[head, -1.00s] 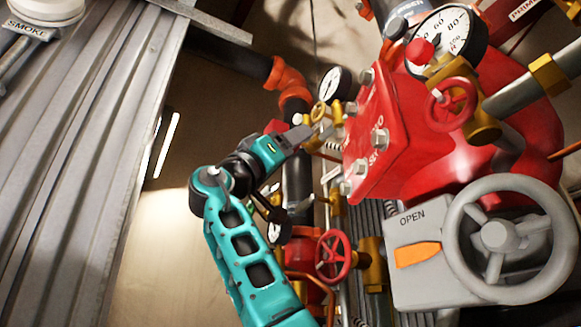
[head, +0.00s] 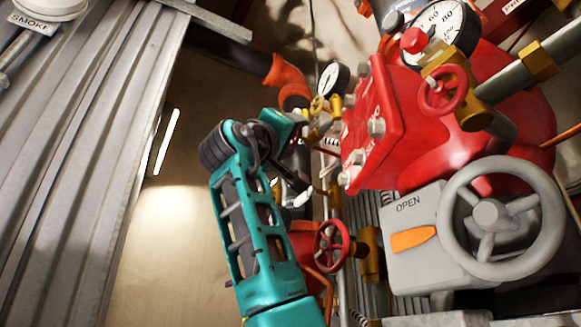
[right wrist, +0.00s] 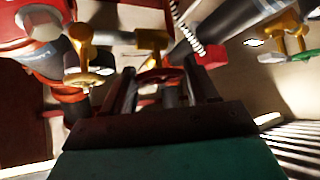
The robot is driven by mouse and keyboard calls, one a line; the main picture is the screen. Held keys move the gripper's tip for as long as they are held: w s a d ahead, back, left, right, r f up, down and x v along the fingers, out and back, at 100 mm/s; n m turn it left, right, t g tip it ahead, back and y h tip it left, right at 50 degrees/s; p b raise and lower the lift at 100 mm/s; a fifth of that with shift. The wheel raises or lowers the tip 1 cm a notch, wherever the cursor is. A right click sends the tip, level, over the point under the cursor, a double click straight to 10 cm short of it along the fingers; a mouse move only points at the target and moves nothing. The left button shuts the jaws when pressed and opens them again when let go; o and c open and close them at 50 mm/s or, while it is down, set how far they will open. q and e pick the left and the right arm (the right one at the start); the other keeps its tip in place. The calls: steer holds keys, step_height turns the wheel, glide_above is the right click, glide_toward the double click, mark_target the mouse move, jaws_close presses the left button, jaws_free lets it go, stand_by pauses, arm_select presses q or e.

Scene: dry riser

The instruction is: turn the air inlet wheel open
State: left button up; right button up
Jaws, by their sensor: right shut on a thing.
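My right gripper (head: 303,126) reaches up to the cluster of small brass fittings left of the big red valve body. Its fingertips are mostly hidden there behind its own body in the head view. In the right wrist view the two dark fingers (right wrist: 161,78) stand either side of a small red wheel (right wrist: 155,74) under a brass stem, and the gripper is shut on it. I cannot read a label on this wheel, so I cannot tell for sure that it is the air inlet wheel. My left gripper is not in view.
The red valve body (head: 440,135) fills the right, with a grey handwheel (head: 490,212) and a box marked OPEN (head: 407,228) below. Another red wheel (head: 331,247) sits low beside my arm. Corrugated metal (head: 85,130) stands at the left. Bare wall lies between.

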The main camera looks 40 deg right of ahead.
steer(key=shift+n+t+y, duration=0.8)
steer(key=shift+n, duration=0.5)
steer(key=o, duration=1.1)
steer(key=shift+c, duration=0.2)
